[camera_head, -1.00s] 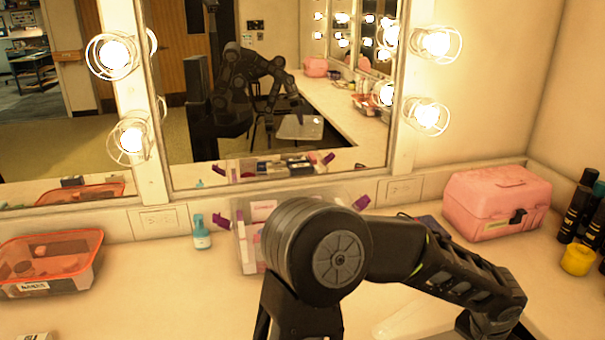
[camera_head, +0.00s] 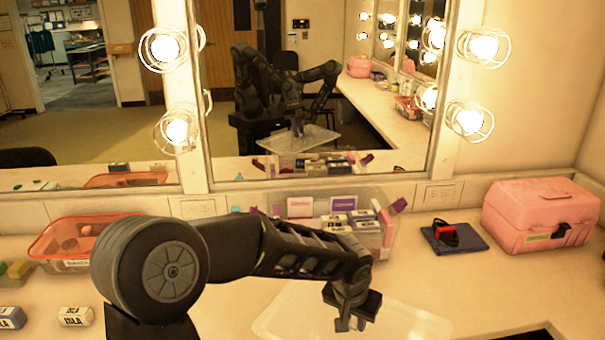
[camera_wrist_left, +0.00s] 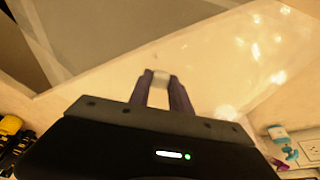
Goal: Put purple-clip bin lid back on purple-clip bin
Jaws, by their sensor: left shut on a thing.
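The purple-clip bin (camera_head: 384,240) is a clear box at the back of the counter against the mirror, holding several small boxes. It has no lid on top; purple clips stick out at its sides, and my left arm hides its front left. My left gripper (camera_head: 350,326) is in front of the bin, pointing down, with its fingers shut on the clear lid (camera_head: 410,322). The lid is a pale sheet, partly cut off at the bottom edge. In the left wrist view the fingers (camera_wrist_left: 162,80) pinch a small whitish part. My right gripper is not directly in view.
An orange bin (camera_head: 62,240) stands left of the purple-clip bin. A dark blue book (camera_head: 470,240) with a red item and a pink case (camera_head: 540,215) stand to the right. Small boxes (camera_head: 75,316) lie at the front left. The mirror (camera_head: 230,130) stands behind.

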